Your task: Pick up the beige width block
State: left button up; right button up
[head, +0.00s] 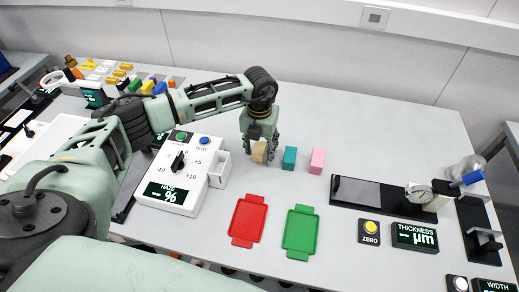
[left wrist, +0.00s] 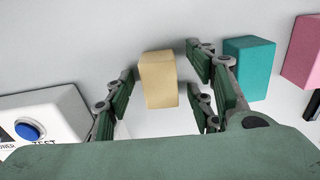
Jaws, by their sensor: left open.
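The beige width block (head: 259,152) stands on the white table in the head view, partly hidden by my left gripper (head: 260,143). In the left wrist view the beige block (left wrist: 158,80) stands between the spread fingers of my left gripper (left wrist: 160,92). The fingers are open, with a gap on each side of the block. My right gripper is in neither view.
A teal block (head: 289,158) stands close to the right of the gripper, then a pink block (head: 317,161). The haze tester (head: 183,172) is at left. A red tray (head: 248,220) and a green tray (head: 300,232) lie in front. A thickness gauge (head: 417,196) is at right.

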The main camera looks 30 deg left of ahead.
pick_arm(q)
grip_shut()
dwell(0.4)
